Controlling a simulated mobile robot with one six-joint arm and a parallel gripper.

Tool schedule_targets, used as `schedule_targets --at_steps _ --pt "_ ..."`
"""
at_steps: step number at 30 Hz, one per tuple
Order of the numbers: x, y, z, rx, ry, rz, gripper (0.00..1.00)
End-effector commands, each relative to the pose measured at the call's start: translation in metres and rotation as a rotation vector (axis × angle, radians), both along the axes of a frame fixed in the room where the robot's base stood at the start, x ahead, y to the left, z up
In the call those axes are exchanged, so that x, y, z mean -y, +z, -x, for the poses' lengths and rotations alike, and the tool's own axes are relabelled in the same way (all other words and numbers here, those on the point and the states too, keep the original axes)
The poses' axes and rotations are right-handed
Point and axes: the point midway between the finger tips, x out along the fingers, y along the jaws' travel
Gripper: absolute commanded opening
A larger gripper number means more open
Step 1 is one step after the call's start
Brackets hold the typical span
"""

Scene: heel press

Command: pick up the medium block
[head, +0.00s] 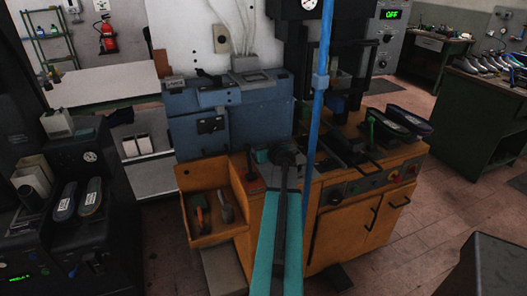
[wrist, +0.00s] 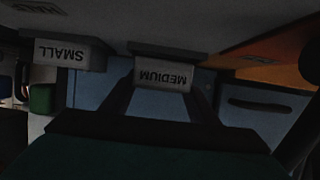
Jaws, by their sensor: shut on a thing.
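The medium block (wrist: 163,75) shows in the wrist view with its white "MEDIUM" label upside down. My gripper (wrist: 162,92) is shut on it, with one dark finger at each side of the label. In the head view, my gripper (head: 287,157) is over the orange bench top, in front of the blue cabinet, and it hides the medium block. The small block (wrist: 70,54), labelled "SMALL", stands apart to the left in the wrist view. I cannot tell whether the medium block is clear of its support.
The orange bench (head: 345,235) carries the press (head: 335,60), with dark shoes (head: 405,122) at its right. A blue cabinet (head: 228,125) stands behind my gripper. A vertical blue pole (head: 319,100) passes close on the right. An open orange tray (head: 212,212) with tools is at left.

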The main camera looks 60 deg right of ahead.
Motion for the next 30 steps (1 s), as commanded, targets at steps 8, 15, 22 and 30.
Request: schedule_targets --at_steps 8,15,22,30 --pt "0.0 0.03 0.0 0.002 -0.001 0.003 0.21" --pt "0.0 0.06 0.0 0.002 -0.001 0.003 0.21" --pt "0.0 0.081 0.0 0.001 -0.001 0.001 0.21" --pt "0.0 0.089 0.0 0.001 -0.001 0.0 0.21"
